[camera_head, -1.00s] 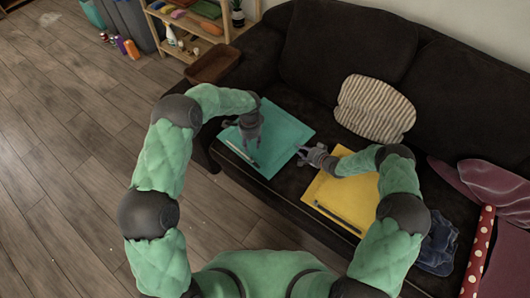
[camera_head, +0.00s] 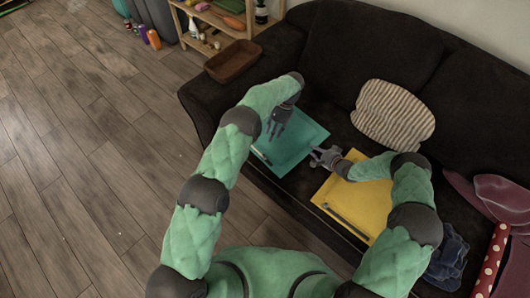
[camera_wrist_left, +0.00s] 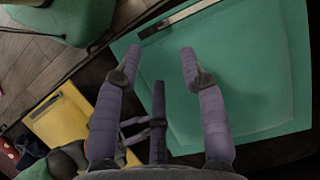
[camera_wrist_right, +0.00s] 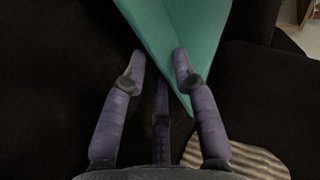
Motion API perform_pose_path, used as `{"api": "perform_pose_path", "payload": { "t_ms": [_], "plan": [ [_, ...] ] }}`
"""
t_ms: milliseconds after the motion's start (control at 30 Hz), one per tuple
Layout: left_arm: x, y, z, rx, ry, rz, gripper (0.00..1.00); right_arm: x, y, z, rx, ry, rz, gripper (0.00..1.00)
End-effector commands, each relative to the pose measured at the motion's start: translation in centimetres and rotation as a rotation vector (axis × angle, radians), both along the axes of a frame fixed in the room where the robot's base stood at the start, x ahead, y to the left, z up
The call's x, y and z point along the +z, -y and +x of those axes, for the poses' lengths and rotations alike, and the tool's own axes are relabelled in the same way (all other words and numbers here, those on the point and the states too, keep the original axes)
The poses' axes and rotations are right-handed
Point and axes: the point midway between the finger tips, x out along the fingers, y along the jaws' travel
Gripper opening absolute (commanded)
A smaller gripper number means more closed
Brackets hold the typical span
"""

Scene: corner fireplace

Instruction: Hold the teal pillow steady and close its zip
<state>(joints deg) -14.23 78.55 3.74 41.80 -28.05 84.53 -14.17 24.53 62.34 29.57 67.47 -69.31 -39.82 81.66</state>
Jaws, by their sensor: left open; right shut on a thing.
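The teal pillow (camera_head: 300,136) lies flat on the dark sofa seat. Its zip (camera_head: 262,158) runs along the edge nearer me and shows in the left wrist view (camera_wrist_left: 190,17) as a strip, part pale and part dark. My left gripper (camera_head: 275,133) is open and empty above the pillow, near the zip side. In the left wrist view its fingertips (camera_wrist_left: 160,55) are apart with teal fabric beyond them. My right gripper (camera_head: 314,156) is shut on the pillow's right corner, which also shows between its fingers in the right wrist view (camera_wrist_right: 185,95).
A yellow pillow (camera_head: 352,207) with its own zip strip lies right of the teal one, under my right forearm. A striped cushion (camera_head: 393,115) leans behind. A brown tray (camera_head: 232,61) sits on the sofa arm. Blue cloth (camera_head: 448,258) and a red dotted roll (camera_head: 490,262) lie at right.

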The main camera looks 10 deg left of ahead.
Motion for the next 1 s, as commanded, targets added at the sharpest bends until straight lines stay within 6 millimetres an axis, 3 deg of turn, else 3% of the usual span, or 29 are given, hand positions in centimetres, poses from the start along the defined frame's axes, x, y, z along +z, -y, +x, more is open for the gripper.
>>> {"api": "perform_pose_path", "payload": {
  "t_ms": [600, 1000],
  "plan": [
    [-9.2, -2.5, -2.9, -0.001, -0.004, 0.0, 0.41, -0.3, -0.3, -0.4, 0.006, -0.007, -0.002, 0.0],
    [-10.8, -3.0, -3.3, -0.002, -0.001, -0.001, 0.41, -0.4, -0.3, -0.4, 0.007, -0.007, -0.002, 0.0]
  ]
}}
